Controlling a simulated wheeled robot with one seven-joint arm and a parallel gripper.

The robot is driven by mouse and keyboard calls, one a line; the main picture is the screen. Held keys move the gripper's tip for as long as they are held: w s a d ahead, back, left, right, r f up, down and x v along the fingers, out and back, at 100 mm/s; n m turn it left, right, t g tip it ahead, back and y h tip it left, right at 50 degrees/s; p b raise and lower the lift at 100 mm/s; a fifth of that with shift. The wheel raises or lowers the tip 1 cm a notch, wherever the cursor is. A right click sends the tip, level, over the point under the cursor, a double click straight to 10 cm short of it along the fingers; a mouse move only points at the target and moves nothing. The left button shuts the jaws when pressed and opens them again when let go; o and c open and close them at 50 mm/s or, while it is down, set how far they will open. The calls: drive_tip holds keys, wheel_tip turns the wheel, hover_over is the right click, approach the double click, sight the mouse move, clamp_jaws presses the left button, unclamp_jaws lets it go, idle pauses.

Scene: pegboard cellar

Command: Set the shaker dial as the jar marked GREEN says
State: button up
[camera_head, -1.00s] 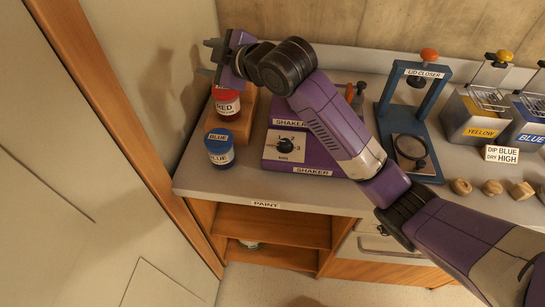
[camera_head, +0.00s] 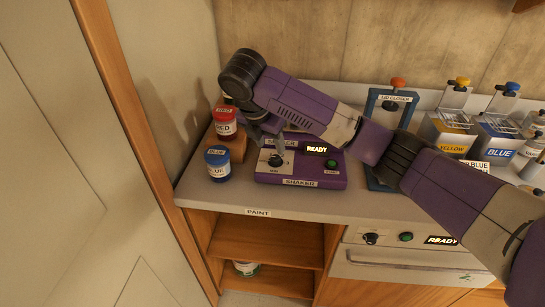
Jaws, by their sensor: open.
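The purple shaker (camera_head: 325,171) stands on the counter, with a black dial (camera_head: 275,160) on a pale scale plate, a READY display and a green button. My gripper (camera_head: 268,141) is open and points down just above the dial plate, partly covering the scale. I cannot tell whether it touches the dial, nor which number the dial points to.
A blue jar (camera_head: 217,163) stands left of the shaker, and a red jar (camera_head: 226,122) sits on a wooden block behind it. The lid closer (camera_head: 394,98) is to the right, partly behind my arm. Yellow (camera_head: 449,132) and blue (camera_head: 499,137) dip tanks stand farther right.

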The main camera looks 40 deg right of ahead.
sight(275, 157)
drive_tip(key=x, duration=0.6)
drive_tip(key=shift+d+f, duration=0.2)
drive_tip(key=shift+f, duration=0.1)
clamp_jaws()
